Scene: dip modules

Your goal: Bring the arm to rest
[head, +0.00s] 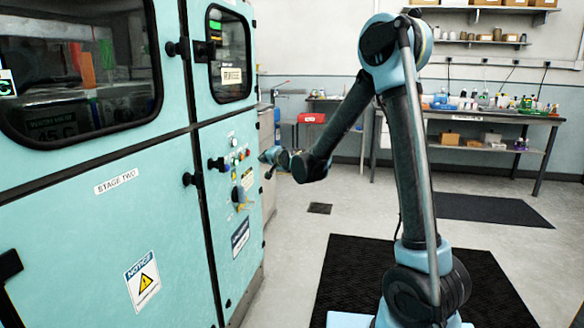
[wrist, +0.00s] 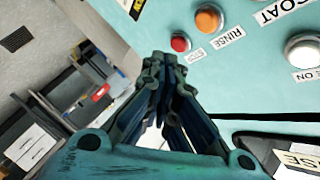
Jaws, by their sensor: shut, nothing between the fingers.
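My gripper (wrist: 165,64) is shut and empty in the wrist view, its fingertips together in front of the teal panel. The panel carries a red button (wrist: 180,43), an orange button (wrist: 209,18) by the RINSE label, and a pale button (wrist: 303,50) by the ON label. In the head view my gripper (head: 268,157) is small, at the end of the bent arm beside the control panel (head: 237,165) of the teal machine (head: 150,225). I cannot tell whether the fingertips touch the panel; they look apart from the buttons.
The machine's doors, windows and protruding handles (head: 192,179) stand close left of the arm. A workbench (head: 490,117) with bottles and trays stands along the back wall. Dark mats (head: 340,280) lie on the floor. Open floor lies between the arm and the bench.

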